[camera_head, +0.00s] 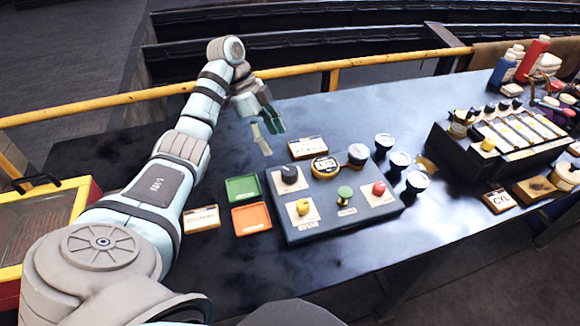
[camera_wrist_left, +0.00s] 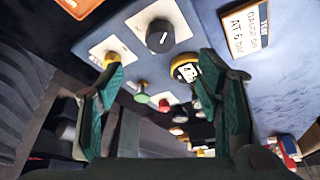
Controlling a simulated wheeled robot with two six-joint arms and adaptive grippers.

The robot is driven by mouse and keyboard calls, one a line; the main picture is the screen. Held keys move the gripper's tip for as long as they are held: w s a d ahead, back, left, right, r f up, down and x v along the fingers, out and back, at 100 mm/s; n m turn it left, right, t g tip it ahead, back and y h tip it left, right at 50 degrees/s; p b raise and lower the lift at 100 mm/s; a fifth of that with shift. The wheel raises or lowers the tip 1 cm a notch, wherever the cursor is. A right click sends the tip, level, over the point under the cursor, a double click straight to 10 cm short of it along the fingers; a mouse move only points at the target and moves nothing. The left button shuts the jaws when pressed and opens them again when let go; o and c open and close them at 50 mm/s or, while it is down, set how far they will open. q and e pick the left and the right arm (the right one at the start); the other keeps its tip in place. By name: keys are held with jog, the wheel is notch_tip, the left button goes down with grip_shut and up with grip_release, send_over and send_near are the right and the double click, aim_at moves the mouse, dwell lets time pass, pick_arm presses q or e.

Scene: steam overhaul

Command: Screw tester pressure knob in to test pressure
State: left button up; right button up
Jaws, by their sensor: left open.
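The tester (camera_head: 328,218) is a blue-grey box on the table. Its top carries a black knob (camera_head: 289,174), a yellow knob (camera_head: 303,207), a green knob (camera_head: 344,193), a red knob (camera_head: 379,188) and a round display (camera_head: 325,166). I cannot read which knob is marked for pressure. My left gripper (camera_head: 269,140) is open and empty, above the table behind the box's left back corner. In the left wrist view the black knob (camera_wrist_left: 160,36) appears between the spread green fingers (camera_wrist_left: 158,72), beyond them and apart from both. My right gripper is out of view.
A green tray (camera_head: 242,189) and an orange tray (camera_head: 251,218) lie left of the tester. A card (camera_head: 308,148) stands behind it. Several round gauges, including one (camera_head: 400,160), stand at its right. A sloped dark rack (camera_head: 490,140) is farther right.

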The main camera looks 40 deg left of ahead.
pick_arm(q)
jog(key=b, duration=0.2)
send_near(289, 170)
notch_tip(289, 170, down, 2)
jog(key=x, duration=0.7)
jog(key=shift+w+d+r, duration=0.15)
jog(key=shift+d, duration=0.1)
jog(key=shift+d+f, duration=0.1)
jog(key=shift+f, duration=0.2)
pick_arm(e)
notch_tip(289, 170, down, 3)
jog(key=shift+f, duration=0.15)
pick_arm(q)
jog(key=c, duration=1.2)
jog(key=shift+o, duration=0.2)
